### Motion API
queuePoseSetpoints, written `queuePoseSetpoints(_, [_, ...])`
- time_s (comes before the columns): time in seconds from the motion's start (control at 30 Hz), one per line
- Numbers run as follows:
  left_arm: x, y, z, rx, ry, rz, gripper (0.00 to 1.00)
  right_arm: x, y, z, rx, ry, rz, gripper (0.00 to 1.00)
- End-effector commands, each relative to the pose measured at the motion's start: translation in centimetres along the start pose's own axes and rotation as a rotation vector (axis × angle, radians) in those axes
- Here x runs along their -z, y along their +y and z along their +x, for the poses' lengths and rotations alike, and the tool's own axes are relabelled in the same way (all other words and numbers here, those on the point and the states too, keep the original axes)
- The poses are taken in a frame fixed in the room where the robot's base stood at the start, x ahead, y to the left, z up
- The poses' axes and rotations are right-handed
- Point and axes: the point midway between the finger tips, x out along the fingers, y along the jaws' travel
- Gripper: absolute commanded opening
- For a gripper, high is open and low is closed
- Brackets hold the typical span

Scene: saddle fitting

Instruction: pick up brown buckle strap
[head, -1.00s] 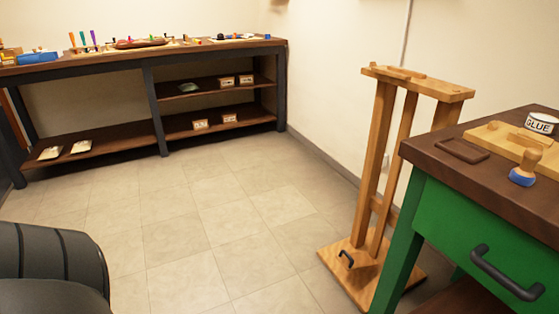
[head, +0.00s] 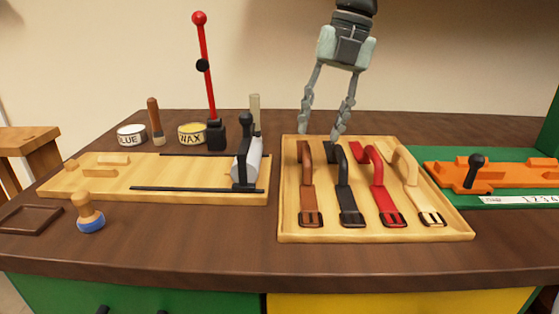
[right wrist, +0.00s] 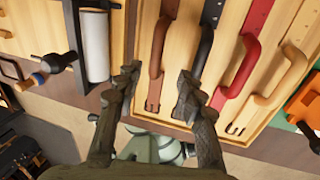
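The brown buckle strap (head: 308,195) lies at the left of a light wooden tray (head: 430,232), its buckle toward the front edge. In the right wrist view the brown strap (right wrist: 155,85) shows between my finger tips. My right gripper (head: 320,131) is open and empty, pointing down over the back left of the tray. Its fingers (right wrist: 158,78) are apart on either side of the brown strap in the picture; the exact height above it is unclear. My left gripper is not in view.
Black (head: 346,190), red (head: 382,185) and tan (head: 419,185) straps lie beside the brown one. An orange tool (head: 450,174) is at right.

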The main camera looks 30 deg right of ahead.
Motion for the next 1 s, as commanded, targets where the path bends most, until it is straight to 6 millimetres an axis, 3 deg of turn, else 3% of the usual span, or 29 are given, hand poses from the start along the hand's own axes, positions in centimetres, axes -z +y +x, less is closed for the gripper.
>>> queuePoseSetpoints(0.17, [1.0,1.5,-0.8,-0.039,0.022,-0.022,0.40,-0.7,-0.2,0.2,0.030,-0.015,-0.035,0.39])
queuePoseSetpoints(0.7, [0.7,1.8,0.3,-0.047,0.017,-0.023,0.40,-0.6,0.0,6.9,0.028,-0.015,-0.036,0.39])
queuePoseSetpoints(1.0, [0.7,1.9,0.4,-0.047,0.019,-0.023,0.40,-0.6,0.0,7.4,0.027,-0.016,-0.036,0.38])
